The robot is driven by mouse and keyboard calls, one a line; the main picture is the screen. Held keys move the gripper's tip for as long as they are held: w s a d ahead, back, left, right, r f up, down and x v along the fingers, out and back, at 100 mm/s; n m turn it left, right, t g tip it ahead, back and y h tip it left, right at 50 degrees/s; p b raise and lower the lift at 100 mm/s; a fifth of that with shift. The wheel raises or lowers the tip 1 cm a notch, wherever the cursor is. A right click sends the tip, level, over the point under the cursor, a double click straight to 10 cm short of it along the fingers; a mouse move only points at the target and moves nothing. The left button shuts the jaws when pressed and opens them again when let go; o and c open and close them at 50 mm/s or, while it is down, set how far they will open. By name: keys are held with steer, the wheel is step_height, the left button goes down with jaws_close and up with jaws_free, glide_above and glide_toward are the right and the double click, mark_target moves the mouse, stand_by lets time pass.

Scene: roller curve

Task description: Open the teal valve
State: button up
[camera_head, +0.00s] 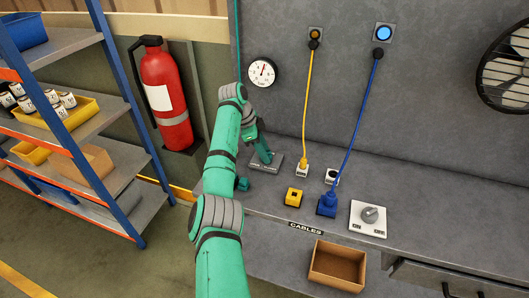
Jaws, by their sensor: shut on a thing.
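My teal arm reaches up across the middle of the head view and bends down at its wrist to the bench. My gripper (266,157) is small and partly hidden there, shut at a dark grey labelled plate (269,168). What it holds appears to be the handle of the teal valve, but the handle itself cannot be made out. A small teal piece (243,184), perhaps part of the valve, shows at the left of the plate. A thin teal pipe (237,45) runs down the wall behind my arm. The lever's angle cannot be told.
A round gauge (262,72) hangs above the plate. Yellow (307,105) and blue (352,135) cables run from wall to bench at the right. A grey knob (370,214) and an open box (338,265) are further right. A fire extinguisher (166,95) and shelves (75,110) stand left.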

stand_by(0.4)
steer(key=o, duration=1.1)
steer(key=shift+c, duration=0.2)
steer(key=shift+r, duration=0.15)
steer(key=v, duration=1)
steer(key=shift+r, duration=0.3)
steer(key=shift+a, duration=0.15)
